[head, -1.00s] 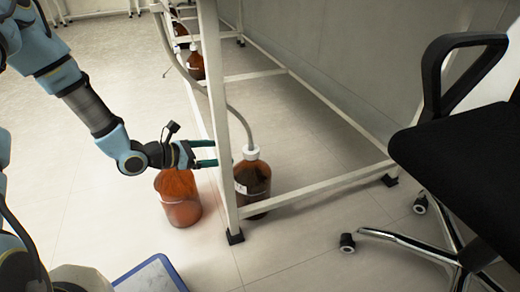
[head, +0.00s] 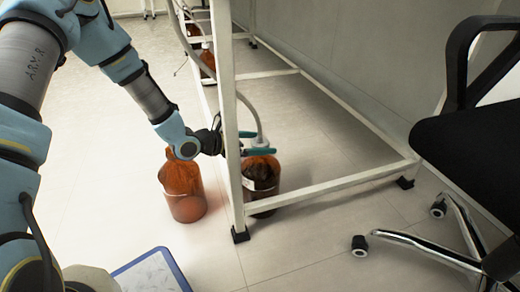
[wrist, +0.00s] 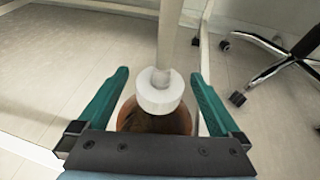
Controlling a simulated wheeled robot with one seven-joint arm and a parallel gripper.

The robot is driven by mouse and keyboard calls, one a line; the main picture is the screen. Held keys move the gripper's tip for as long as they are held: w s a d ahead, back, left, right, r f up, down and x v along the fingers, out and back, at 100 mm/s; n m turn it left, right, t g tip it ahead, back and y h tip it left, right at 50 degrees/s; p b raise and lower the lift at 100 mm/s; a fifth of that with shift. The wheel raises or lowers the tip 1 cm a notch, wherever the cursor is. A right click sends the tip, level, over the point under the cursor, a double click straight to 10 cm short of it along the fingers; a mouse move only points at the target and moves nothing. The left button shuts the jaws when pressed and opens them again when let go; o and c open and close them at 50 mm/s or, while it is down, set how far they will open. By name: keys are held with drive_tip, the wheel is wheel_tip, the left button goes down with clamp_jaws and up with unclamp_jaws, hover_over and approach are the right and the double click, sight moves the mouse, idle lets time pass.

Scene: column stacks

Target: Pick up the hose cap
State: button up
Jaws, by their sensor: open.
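The white hose cap (wrist: 160,92) sits on top of a brown bottle (wrist: 150,122), with a pale hose (wrist: 168,35) rising from it. In the wrist view the cap lies between the two green fingers of my gripper (wrist: 158,88), with a gap on each side. In the head view my gripper (head: 259,142) reaches past the white table leg. Its open fingers are at the height of the cap (head: 260,142), which shows partly between them. The bottle (head: 262,180) stands on the floor inside the frame.
A white table leg (head: 231,130) stands close beside my gripper, and a low rail (head: 330,188) runs right of the bottle. An open-topped orange-brown bottle (head: 183,195) stands left of the leg. A black chair (head: 470,150) is at right. A blue-rimmed tray (head: 183,272) lies in front.

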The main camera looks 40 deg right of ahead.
sight(260, 142)
drive_tip(key=shift+d, duration=0.1)
drive_tip(key=shift+c, duration=0.4)
drive_tip(key=c, duration=1.2)
drive_tip(key=shift+r, duration=0.1)
drive_tip(key=shift+c, duration=0.2)
wheel_tip(260, 142, up, 10)
drive_tip(key=p, duration=0.5)
